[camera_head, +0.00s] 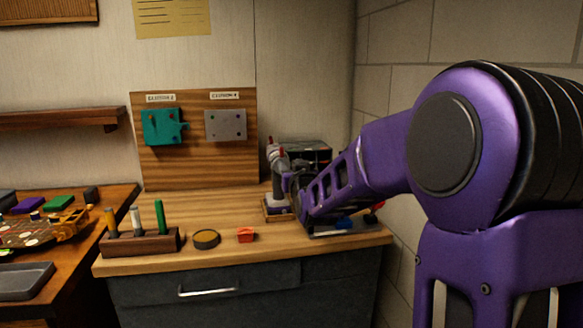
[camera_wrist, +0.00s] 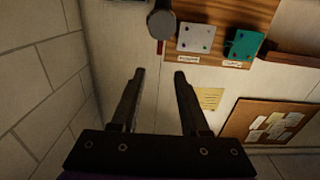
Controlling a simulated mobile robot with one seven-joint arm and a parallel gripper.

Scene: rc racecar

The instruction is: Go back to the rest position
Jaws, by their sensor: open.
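My purple arm reaches in from the right of the head view, with its far end over the right part of the workbench (camera_head: 225,213). In the wrist view my gripper (camera_wrist: 159,75) has its two dark fingers apart, with nothing between them. A grey tool with a red tip (camera_head: 276,157) stands upright beside the arm's end, on a small stand (camera_head: 278,211). A rounded grey tool end (camera_wrist: 161,24) shows beyond my fingertips in the wrist view. The head view does not show my fingers clearly.
A wooden board (camera_head: 190,170) carries a teal plate (camera_head: 162,127) and a grey plate (camera_head: 226,125). A tool rack (camera_head: 142,245), a dark round dish (camera_head: 206,239) and a red cup (camera_head: 245,235) line the bench front. A block wall (camera_head: 392,90) stands close at right.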

